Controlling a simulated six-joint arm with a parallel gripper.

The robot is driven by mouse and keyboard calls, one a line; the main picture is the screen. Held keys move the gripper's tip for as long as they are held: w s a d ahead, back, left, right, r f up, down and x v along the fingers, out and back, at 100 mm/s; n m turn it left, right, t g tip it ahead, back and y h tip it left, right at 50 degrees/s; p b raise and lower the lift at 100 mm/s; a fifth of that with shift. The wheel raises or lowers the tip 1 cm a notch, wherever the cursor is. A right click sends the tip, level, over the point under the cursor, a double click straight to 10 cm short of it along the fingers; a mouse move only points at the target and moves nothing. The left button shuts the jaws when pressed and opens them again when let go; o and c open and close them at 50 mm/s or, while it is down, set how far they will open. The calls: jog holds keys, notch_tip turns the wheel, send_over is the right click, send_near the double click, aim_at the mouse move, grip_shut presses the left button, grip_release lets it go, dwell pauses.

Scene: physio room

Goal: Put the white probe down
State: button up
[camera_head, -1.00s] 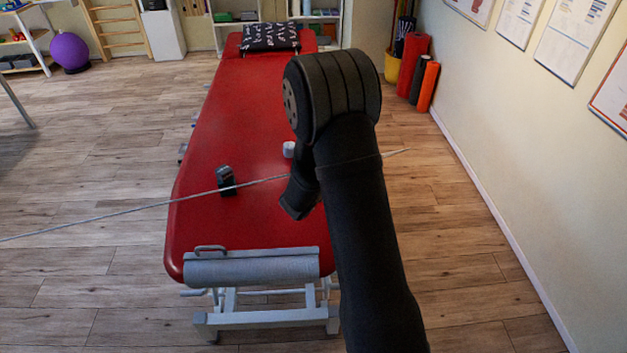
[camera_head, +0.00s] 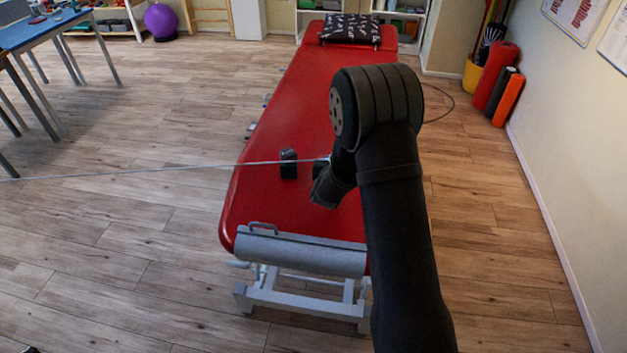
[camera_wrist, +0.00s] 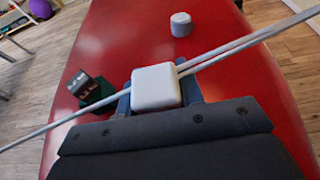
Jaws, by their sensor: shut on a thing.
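The white probe (camera_wrist: 156,88) is a rounded white block in the middle of the wrist view. My gripper (camera_wrist: 158,94) is shut on it, with a bluish finger on each side. A thin grey cable (camera_wrist: 75,118) runs across the view past the probe. The red treatment table (camera_wrist: 130,38) lies beyond and below it; the gap between them cannot be told. In the head view my gripper (camera_head: 328,188) is over the near part of the table, and my arm largely hides the probe there.
A dark device (camera_head: 288,164) stands on the table left of my gripper. A small white cylinder (camera_wrist: 181,24) stands on the table beyond the probe. A patterned dark pillow (camera_head: 350,28) lies at the far end. The cable (camera_head: 160,170) stretches left. The table's middle is largely clear.

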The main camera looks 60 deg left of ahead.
jog(key=shift+s+a+f, duration=0.7)
jog(key=shift+a+f, duration=0.3)
jog(key=shift+f, duration=0.4)
jog(key=shift+s+a+f, duration=0.65)
jog(key=shift+a+f, duration=0.3)
jog(key=shift+f, duration=0.4)
jog(key=shift+s+a+f, duration=0.7)
jog(key=shift+a+f, duration=0.3)
jog(key=shift+f, duration=0.4)
jog(key=shift+f, duration=0.15)
jog(key=o, duration=1.1)
jog(key=v, duration=1.2)
jog(key=shift+d, duration=0.1)
